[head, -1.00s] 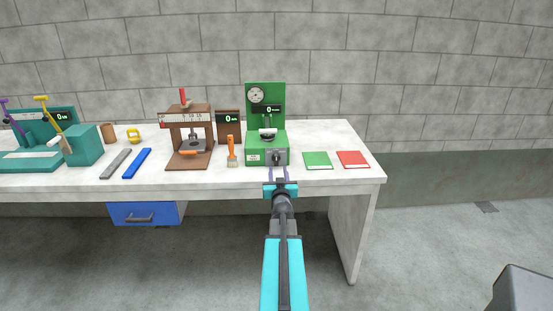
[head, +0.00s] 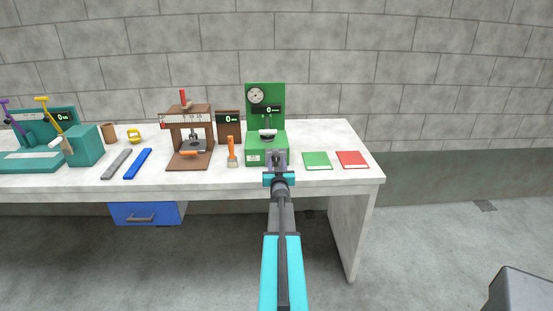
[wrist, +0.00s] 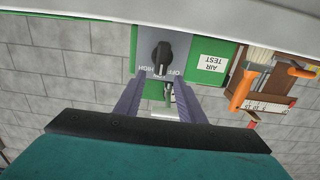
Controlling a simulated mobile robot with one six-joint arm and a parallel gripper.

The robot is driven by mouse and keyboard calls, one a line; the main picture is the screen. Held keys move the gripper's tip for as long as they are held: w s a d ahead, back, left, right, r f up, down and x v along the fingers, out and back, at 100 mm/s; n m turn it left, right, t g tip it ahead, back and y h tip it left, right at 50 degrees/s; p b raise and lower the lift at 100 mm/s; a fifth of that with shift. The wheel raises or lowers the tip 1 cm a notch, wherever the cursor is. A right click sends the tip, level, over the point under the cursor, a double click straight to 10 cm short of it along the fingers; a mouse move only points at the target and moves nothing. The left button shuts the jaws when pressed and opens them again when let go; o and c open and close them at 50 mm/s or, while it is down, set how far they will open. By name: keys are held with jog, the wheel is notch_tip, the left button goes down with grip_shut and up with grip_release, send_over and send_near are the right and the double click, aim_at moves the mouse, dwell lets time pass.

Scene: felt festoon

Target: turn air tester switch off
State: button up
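The green air tester (head: 252,147) stands on the bench with a dial and a display on its back panel. In the wrist view, which is upside down, its switch (wrist: 161,57) is a black rotary knob on a grey plate with the words OFF and HIGH. I cannot tell surely where the knob points. An AIR TEST label (wrist: 212,63) is beside it. My gripper (head: 276,155) is at the tester's front and hides the switch in the head view. In the wrist view my gripper (wrist: 160,75) is open, its two fingertips spread just short of the knob, nothing between them.
The white bench (head: 330,182) has a green booklet (head: 317,160) and a red booklet (head: 353,159) right of the tester. An orange-handled brush (head: 232,150) and a brown press (head: 190,160) are to the left. The bench edge lies below my gripper.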

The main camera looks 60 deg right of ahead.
aim_at(276, 158)
jog(key=shift+p+x, duration=0.45)
jog(key=shift+x, duration=1.5)
grip_shut()
